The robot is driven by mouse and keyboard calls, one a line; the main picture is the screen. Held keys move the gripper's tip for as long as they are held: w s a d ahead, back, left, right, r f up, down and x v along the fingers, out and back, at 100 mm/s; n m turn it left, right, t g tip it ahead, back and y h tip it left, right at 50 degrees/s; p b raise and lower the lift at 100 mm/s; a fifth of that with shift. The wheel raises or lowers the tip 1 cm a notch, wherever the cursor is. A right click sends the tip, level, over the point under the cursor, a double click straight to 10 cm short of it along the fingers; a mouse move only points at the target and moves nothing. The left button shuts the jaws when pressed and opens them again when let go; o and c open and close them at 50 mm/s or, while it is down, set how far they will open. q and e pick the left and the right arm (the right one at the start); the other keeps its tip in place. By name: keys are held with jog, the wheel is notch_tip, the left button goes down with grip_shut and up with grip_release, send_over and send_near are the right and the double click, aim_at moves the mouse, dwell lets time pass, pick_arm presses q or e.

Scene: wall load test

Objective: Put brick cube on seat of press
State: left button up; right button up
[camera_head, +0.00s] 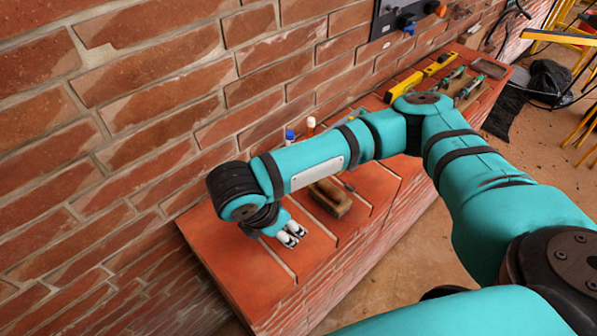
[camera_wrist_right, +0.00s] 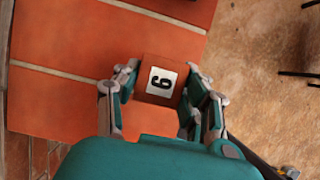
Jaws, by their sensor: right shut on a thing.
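The brick cube (camera_wrist_right: 161,82) is a reddish-brown block with a white label and a black digit on its face. In the right wrist view it sits between the fingers of my right gripper (camera_wrist_right: 162,76), which is shut on it from both sides. In the head view my right gripper (camera_head: 290,236) is over the near end of the red brick ledge (camera_head: 237,262); the cube cannot be made out there. Whether the cube touches the ledge, I cannot tell. I cannot pick out a press or its seat for certain. My left gripper is not in view.
A wooden-backed brush (camera_head: 330,199) lies on the ledge beside my gripper. Small bottles (camera_head: 311,126) stand near the brick wall (camera_head: 150,80). A yellow level (camera_head: 420,77) and hand tools lie farther along. A dark panel (camera_head: 396,17) is on the wall. The ledge's near corner is bare.

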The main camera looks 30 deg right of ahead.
jog(key=p, duration=0.2)
send_over(288, 199)
jog(key=shift+w+f, duration=0.1)
jog(key=shift+f, duration=0.45)
notch_tip(288, 199, down, 3)
jog(key=shift+r+p, duration=0.1)
jog(key=shift+p, duration=0.65)
jog(key=shift+f, duration=0.4)
jog(key=shift+f, duration=0.1)
jog(key=o, duration=1.3)
